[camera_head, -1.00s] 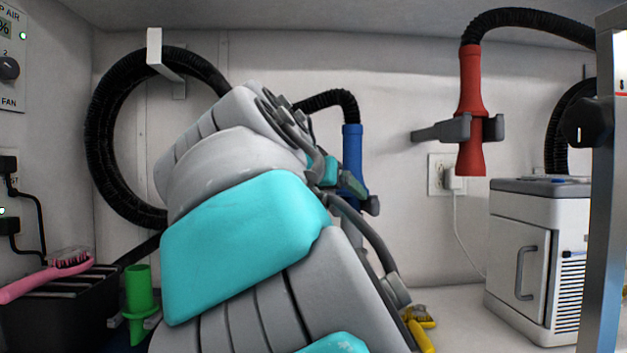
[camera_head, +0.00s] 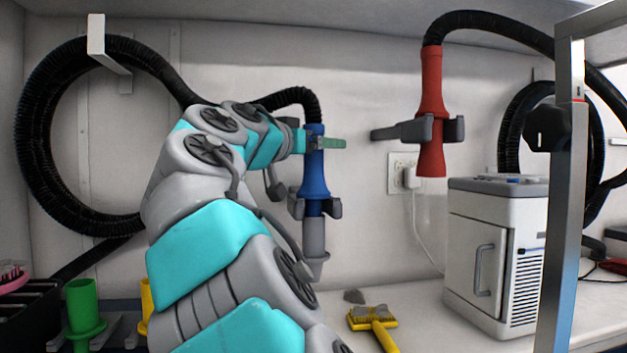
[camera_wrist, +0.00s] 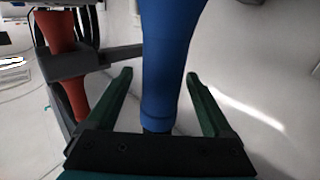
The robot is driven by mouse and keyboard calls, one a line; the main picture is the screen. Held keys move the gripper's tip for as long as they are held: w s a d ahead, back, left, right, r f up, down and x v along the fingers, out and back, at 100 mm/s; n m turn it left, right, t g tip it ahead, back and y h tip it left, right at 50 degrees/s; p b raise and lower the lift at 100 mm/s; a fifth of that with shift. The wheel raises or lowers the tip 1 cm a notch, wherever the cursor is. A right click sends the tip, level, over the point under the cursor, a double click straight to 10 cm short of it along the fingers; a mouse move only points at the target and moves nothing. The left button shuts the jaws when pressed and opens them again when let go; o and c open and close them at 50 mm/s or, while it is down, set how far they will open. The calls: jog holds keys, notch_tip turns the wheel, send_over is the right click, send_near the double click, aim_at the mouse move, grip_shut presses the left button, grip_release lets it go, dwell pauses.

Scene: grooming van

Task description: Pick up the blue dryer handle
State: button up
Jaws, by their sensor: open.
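The blue dryer handle (camera_head: 315,175) hangs upright in a grey wall holder (camera_head: 333,208), with a black hose at its top. My gripper (camera_head: 334,143) is at the handle's upper part, with a green finger showing across it. In the wrist view my gripper (camera_wrist: 158,76) is open. Its two green fingers lie to either side of the blue handle (camera_wrist: 170,60), with a gap on each side. The handle's far end is cut off by the frame there.
A red dryer handle (camera_head: 431,110) hangs in another holder to the right. A white cabinet (camera_head: 495,250) and a grey metal post (camera_head: 568,200) stand farther right. A yellow brush (camera_head: 376,325) lies on the counter below. A green holder (camera_head: 83,308) is at lower left.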

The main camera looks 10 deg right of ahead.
jog(key=shift+x, duration=0.8)
grip_shut()
